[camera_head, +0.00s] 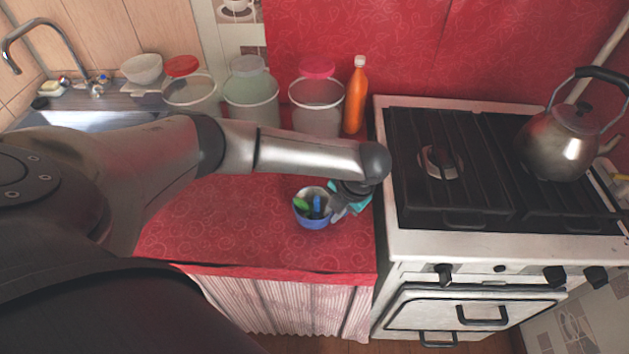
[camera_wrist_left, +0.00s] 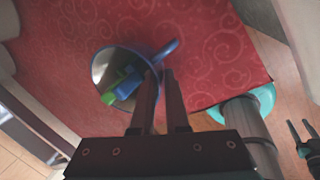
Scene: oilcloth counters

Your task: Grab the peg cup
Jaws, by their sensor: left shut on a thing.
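The peg cup (camera_head: 313,222) is a small blue cup with green and blue pegs inside, upright on the red counter. In the left wrist view the cup (camera_wrist_left: 105,62) shows its open mouth and a blue handle pointing up and right. My left gripper (camera_head: 336,200) is at the cup's right side. In the wrist view its two dark fingers (camera_wrist_left: 159,74) meet the cup at its rim and the base of its handle, and are shut on it. The exact contact is partly hidden by the fingers. My right gripper is not seen in the head view.
Several lidded canisters, one with a pink lid (camera_head: 318,68), and an orange bottle (camera_head: 355,98) stand behind my left arm. A stove (camera_head: 440,245) with a kettle (camera_head: 557,145) is at the right. The red counter (camera_head: 215,220) is clear left of the cup.

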